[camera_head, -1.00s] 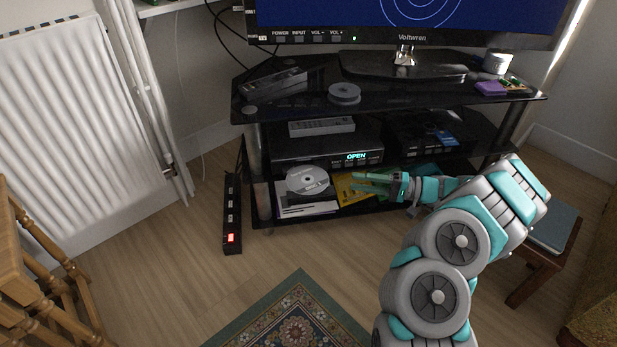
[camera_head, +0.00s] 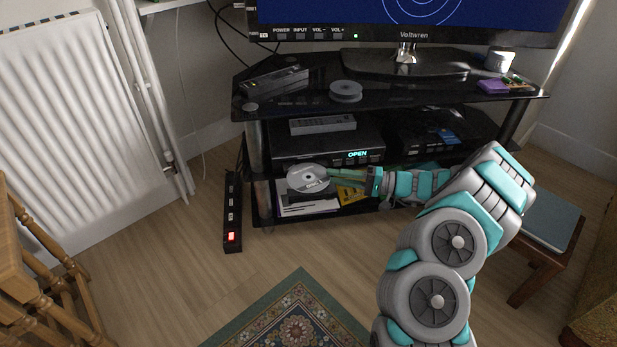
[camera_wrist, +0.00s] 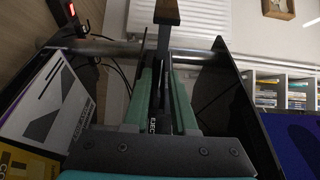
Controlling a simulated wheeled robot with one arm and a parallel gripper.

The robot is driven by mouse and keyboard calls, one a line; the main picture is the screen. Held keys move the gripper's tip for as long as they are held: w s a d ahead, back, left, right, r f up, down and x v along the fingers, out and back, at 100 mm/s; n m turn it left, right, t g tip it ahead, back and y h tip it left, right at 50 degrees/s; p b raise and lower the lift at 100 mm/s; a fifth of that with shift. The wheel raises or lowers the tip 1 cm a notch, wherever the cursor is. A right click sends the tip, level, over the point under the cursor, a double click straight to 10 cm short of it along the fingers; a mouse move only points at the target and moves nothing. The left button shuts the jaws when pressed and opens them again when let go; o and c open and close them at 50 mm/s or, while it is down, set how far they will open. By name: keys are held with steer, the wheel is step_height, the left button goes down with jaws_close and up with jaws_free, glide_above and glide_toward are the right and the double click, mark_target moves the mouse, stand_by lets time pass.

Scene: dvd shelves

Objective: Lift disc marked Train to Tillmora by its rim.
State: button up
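A silver disc (camera_head: 305,178) with a dark centre lies on the pulled-out tray of the black player, whose display reads OPEN. Its label is too small to read. My gripper (camera_head: 330,179) reaches in from the right, its fingertips overlapping the disc's right rim in the head view. In the wrist view the two green fingers of my gripper (camera_wrist: 164,85) stand apart with a dark gap between them. One finger appears above the disc's level and the other below, but contact cannot be told. The disc is not clearly visible in the wrist view.
The player (camera_head: 325,148) sits on the middle shelf under the upper black shelf (camera_head: 290,98). White cases (camera_head: 305,210) and a yellow case (camera_head: 351,195) lie on the shelf below. A spindle of discs (camera_head: 345,91) stands on top. A power strip (camera_head: 232,212) stands left.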

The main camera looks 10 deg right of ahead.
jaws_close()
stand_by(1.1)
